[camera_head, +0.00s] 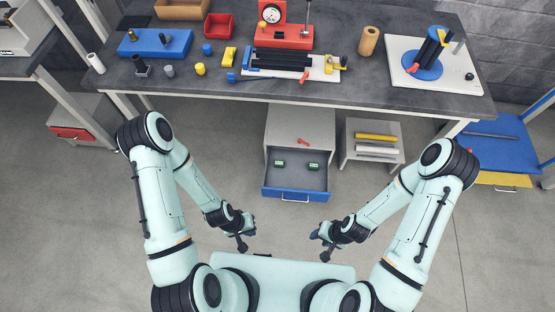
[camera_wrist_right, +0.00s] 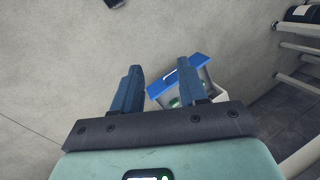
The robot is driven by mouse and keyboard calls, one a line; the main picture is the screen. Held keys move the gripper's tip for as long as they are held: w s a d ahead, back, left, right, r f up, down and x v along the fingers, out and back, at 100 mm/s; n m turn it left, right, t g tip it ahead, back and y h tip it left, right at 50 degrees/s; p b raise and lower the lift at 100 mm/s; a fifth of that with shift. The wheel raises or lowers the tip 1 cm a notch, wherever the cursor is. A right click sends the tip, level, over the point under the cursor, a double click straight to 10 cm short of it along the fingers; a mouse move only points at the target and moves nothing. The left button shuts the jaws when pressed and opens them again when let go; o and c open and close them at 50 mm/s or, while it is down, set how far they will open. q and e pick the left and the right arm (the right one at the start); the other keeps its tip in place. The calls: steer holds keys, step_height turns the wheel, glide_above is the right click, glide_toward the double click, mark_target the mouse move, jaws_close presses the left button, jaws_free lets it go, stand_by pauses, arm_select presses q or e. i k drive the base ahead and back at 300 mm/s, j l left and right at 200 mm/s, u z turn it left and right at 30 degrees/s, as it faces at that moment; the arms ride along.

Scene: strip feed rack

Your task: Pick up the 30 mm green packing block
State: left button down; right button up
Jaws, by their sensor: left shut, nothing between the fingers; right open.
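Two small green blocks lie apart in the open blue-fronted drawer (camera_head: 295,193): a left green block (camera_head: 280,163) and a right green block (camera_head: 313,166). I cannot tell from their look which one is the 30 mm block. In the right wrist view the drawer (camera_wrist_right: 176,78) shows beyond the fingers, with a bit of green in it, partly hidden by a finger. My right gripper (camera_head: 321,246) is open and empty, in front of the drawer and to its right; its two fingers (camera_wrist_right: 158,88) stand apart. My left gripper (camera_head: 242,245) is shut and empty, front left of the drawer.
The drawer belongs to a grey cabinet (camera_head: 301,120) under the workbench (camera_head: 210,82). A red-handled item (camera_head: 304,142) lies on the cabinet. A grey shelf (camera_head: 349,150) with yellow and grey bars stands to its right. The floor (camera_head: 287,225) between grippers and drawer is clear.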

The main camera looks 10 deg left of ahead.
mark_target(278, 164)
steer(key=i+j, duration=0.6)
steer(key=j, duration=0.25)
steer(key=i+j+z, duration=0.1)
steer(key=i+j, duration=0.5)
steer(key=j, duration=0.2)
